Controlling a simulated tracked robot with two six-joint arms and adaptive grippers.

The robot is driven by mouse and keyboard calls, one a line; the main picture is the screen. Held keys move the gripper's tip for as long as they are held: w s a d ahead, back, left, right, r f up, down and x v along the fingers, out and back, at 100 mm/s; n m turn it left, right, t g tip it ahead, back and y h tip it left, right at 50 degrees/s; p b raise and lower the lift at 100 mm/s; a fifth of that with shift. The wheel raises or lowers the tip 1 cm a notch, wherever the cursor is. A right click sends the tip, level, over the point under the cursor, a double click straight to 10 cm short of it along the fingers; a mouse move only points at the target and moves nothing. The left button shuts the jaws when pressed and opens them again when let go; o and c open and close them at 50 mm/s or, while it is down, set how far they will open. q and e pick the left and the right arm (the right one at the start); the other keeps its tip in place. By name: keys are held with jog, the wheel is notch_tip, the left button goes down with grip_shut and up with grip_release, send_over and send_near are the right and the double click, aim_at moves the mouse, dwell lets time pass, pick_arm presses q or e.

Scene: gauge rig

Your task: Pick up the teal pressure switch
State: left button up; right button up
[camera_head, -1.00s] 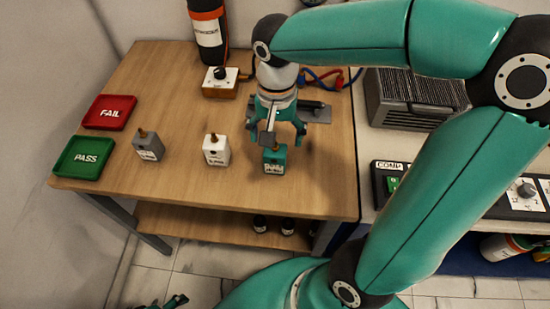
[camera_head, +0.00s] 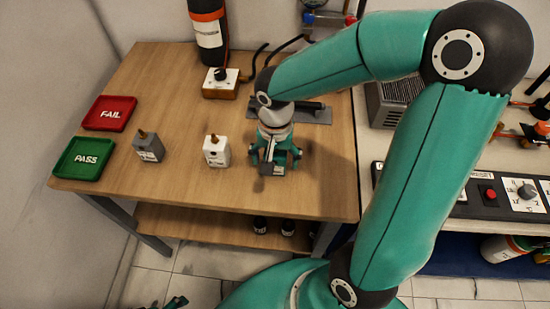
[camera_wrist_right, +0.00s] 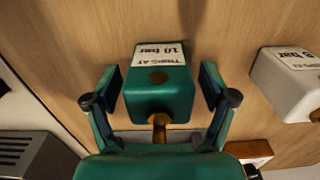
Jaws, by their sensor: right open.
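The teal pressure switch (camera_wrist_right: 160,92) stands on the wooden table, with a white label and a brass fitting on top, in the right wrist view. In the head view it is mostly hidden under my right gripper, with only its label (camera_head: 279,170) showing low down. My right gripper (camera_head: 276,160) is open and lowered over it. In the wrist view the fingers of the right gripper (camera_wrist_right: 160,88) stand on either side of the switch, with a gap on each side. A small dark part of my left gripper (camera_head: 176,302) shows at the bottom edge.
A white switch (camera_head: 216,151) stands close to the left and a grey switch (camera_head: 148,146) farther left. A red FAIL tray (camera_head: 109,113) and a green PASS tray (camera_head: 84,158) lie at the table's left. A gauge block (camera_head: 220,83) stands behind.

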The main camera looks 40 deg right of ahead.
jog(key=c, duration=1.4)
